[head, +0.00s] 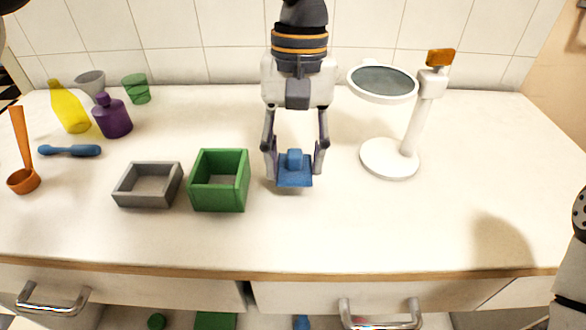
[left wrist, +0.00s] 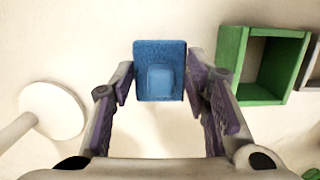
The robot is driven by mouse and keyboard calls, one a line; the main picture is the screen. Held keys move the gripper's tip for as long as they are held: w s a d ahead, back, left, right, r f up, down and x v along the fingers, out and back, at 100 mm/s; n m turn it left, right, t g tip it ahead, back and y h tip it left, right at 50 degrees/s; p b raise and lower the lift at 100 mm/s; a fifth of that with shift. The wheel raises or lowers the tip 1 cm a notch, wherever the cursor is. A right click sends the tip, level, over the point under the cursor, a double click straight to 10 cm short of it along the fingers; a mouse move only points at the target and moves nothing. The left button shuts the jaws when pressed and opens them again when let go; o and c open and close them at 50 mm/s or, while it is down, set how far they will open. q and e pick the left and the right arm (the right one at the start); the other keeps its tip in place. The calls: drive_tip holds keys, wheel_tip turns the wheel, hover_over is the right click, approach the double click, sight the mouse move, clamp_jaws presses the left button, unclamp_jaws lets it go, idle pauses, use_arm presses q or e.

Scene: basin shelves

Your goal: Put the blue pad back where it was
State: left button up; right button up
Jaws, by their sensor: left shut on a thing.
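The blue pad (head: 294,181) is a flat square with a raised block on top, at the middle of the counter. My left gripper (head: 295,170) points down with a finger on each side of the pad and is shut on it. In the left wrist view the pad (left wrist: 158,52) sits between the dark fingertips, its raised block facing the camera. I cannot tell whether the pad touches the counter. My right gripper is out of view.
Left of the pad stand a green open box (head: 220,203) and a grey tray (head: 148,198). A white magnifier stand (head: 390,160) is to the right. Bottles, cups and an orange ladle (head: 23,180) are far left. The counter's front right is clear.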

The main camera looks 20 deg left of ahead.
sight(292, 173)
use_arm(q)
drive_tip(key=shift+w+a+f, duration=0.1)
drive_tip(key=shift+a+f, duration=0.05)
drive_tip(key=shift+f, duration=0.8)
drive_tip(key=shift+w+a+f, duration=0.1)
drive_tip(key=shift+f, duration=0.8)
drive_tip(key=shift+f, duration=0.1)
drive_tip(key=shift+f, duration=0.15)
drive_tip(key=o, duration=1.1)
drive_tip(key=shift+o, duration=0.2)
wheel_tip(292, 173, up, 12)
drive_tip(key=w, duration=0.1)
drive_tip(key=shift+w, duration=0.4)
drive_tip(key=shift+a, duration=0.1)
